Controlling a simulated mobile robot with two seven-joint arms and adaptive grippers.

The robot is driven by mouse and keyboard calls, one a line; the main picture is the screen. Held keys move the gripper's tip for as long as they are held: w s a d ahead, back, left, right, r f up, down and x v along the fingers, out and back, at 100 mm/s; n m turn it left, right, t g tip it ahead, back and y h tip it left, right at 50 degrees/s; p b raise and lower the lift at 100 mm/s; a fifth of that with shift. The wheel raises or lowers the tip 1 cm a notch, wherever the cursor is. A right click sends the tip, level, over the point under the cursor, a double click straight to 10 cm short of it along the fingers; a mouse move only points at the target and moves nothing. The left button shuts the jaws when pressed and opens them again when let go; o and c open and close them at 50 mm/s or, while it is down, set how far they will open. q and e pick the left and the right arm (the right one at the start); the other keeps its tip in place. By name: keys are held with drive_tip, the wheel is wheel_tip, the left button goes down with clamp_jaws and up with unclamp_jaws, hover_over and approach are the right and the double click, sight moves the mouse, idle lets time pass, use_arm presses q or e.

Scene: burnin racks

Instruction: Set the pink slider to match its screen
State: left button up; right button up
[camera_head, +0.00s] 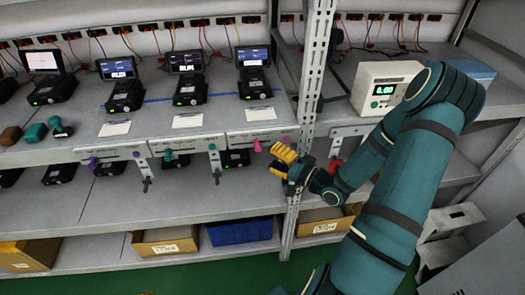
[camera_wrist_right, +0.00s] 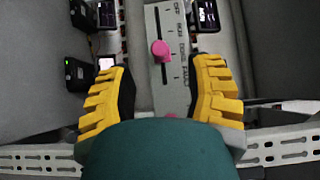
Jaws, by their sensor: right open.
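The pink slider (camera_head: 257,146) is a small pink knob on a light grey panel (camera_head: 240,141) at the shelf's front edge. In the right wrist view the pink knob (camera_wrist_right: 160,50) sits in a slot on the panel (camera_wrist_right: 173,88), beside printed labels beginning with OFF. My right gripper (camera_head: 279,159) is open, its yellow fingers just right of the knob in the head view. In the wrist view its fingers (camera_wrist_right: 163,72) are spread either side of the panel, apart from the knob. The screen (camera_head: 252,56) above is lit, its text too small to read. My left gripper is out of view.
Purple (camera_head: 93,162) and teal (camera_head: 168,154) sliders sit on panels to the left. A metal upright (camera_head: 312,70) stands just right of the pink panel. A white meter (camera_head: 382,88) stands on the right shelf. A blue bin (camera_head: 240,232) and cardboard boxes are below.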

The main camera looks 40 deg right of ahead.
drive_tip(key=shift+v, duration=2.75)
